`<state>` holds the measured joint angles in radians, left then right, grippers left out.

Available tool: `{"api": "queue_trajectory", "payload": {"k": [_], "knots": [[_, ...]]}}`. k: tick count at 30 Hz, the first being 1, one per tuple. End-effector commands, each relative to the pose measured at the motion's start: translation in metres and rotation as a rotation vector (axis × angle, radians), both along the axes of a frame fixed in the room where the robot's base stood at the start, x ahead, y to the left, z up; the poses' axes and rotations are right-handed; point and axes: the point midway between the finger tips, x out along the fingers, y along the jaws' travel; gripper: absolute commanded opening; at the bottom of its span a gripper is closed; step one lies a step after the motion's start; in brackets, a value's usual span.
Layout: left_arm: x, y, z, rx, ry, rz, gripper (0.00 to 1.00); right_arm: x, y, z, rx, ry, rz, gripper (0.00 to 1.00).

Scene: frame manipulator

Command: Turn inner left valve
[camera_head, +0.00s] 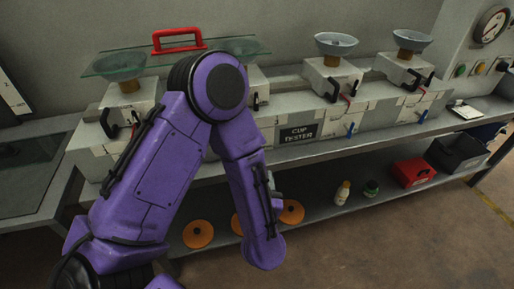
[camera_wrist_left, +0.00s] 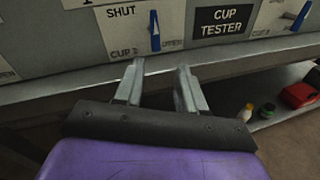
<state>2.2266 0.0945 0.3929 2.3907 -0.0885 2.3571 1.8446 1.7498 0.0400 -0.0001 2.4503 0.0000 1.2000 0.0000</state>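The inner left valve is a blue lever (camera_wrist_left: 155,32) on the grey front panel, in the left wrist view. It stands nearly upright between the SHUT label on its left and a partly readable label on its lower right. CUP 2 is printed below it. My left gripper (camera_wrist_left: 158,76) is open and empty, its two fingers spread below the lever and apart from it. In the head view my purple left arm hides this valve, and most of the left gripper is hidden too. My right gripper is not in view.
The CUP TESTER sign (camera_head: 297,133) is right of the valve. Another blue lever (camera_wrist_left: 300,16) is further right, tilted. The bench edge (camera_wrist_left: 60,85) runs below the panel. Orange discs (camera_head: 198,234), a bottle (camera_head: 342,192) and a red box (camera_head: 412,172) are on the lower shelf.

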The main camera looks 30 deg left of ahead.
Motion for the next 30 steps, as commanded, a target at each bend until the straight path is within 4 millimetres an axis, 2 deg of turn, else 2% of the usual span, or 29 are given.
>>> {"api": "queue_trajectory", "payload": {"k": [1, 4, 8, 18, 22, 29, 30], "knots": [[0.001, 0.000, 0.010, -0.072, -0.086, 0.026, 0.40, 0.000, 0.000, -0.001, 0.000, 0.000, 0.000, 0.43], [0.003, 0.003, 0.021, -0.156, -0.182, 0.057, 0.40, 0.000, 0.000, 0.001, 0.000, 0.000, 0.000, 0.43], [0.017, 0.016, 0.024, -0.167, -0.195, 0.065, 0.40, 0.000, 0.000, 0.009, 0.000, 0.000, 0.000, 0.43], [0.072, 0.060, 0.023, -0.163, -0.190, 0.063, 0.40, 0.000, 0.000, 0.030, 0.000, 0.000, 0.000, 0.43], [0.080, 0.066, 0.021, -0.162, -0.187, 0.060, 0.40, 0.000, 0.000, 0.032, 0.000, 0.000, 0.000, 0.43], [0.082, 0.067, 0.020, -0.161, -0.187, 0.059, 0.40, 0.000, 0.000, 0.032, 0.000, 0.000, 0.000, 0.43], [0.082, 0.067, 0.020, -0.161, -0.187, 0.059, 0.36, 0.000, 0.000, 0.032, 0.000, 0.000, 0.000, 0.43]]}}
